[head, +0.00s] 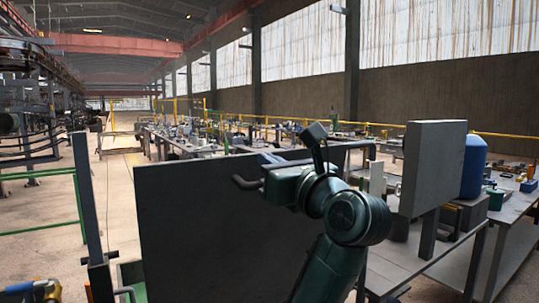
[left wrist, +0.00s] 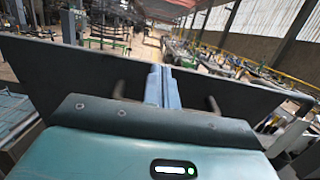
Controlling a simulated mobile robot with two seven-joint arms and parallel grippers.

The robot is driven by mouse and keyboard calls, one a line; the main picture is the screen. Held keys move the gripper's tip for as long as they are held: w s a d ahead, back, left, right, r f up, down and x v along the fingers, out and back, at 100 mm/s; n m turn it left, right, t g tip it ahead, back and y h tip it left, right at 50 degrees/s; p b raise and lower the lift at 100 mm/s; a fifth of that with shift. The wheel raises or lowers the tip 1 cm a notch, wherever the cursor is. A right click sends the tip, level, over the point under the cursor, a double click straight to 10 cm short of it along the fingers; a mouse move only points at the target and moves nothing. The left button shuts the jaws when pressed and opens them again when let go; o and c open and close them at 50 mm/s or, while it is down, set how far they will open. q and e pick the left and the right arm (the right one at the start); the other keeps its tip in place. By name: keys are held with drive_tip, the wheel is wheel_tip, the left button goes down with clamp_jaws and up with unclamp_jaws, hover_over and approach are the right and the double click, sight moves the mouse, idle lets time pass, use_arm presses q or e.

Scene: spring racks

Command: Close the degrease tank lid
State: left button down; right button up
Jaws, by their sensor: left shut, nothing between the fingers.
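The degrease tank lid, a large dark grey panel (head: 200,235), stands upright and raised in the middle of the head view. In the left wrist view its dark face (left wrist: 60,70) spans most of the picture. A dark bar handle (head: 243,183) shows at the lid's upper part; its two posts (left wrist: 213,104) stand either side of my fingers in the left wrist view. My left gripper (head: 268,180) is at the handle, its blue fingers (left wrist: 162,86) shut together with nothing between them. Whether the fingers touch the lid I cannot tell. The tank's opening is hidden. My right gripper is not in view.
A second upright grey panel (head: 432,165) stands to the right, beside a blue container (head: 474,165) on a metal bench (head: 405,262). A grey post (head: 88,200) and green rails (head: 40,230) are at the left. Open floor (head: 115,175) lies beyond the lid.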

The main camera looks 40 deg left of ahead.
use_arm(q)
drive_tip(key=shift+w+a+r, duration=0.1)
drive_tip(key=shift+a, duration=0.1)
drive_tip(key=shift+a, duration=0.1)
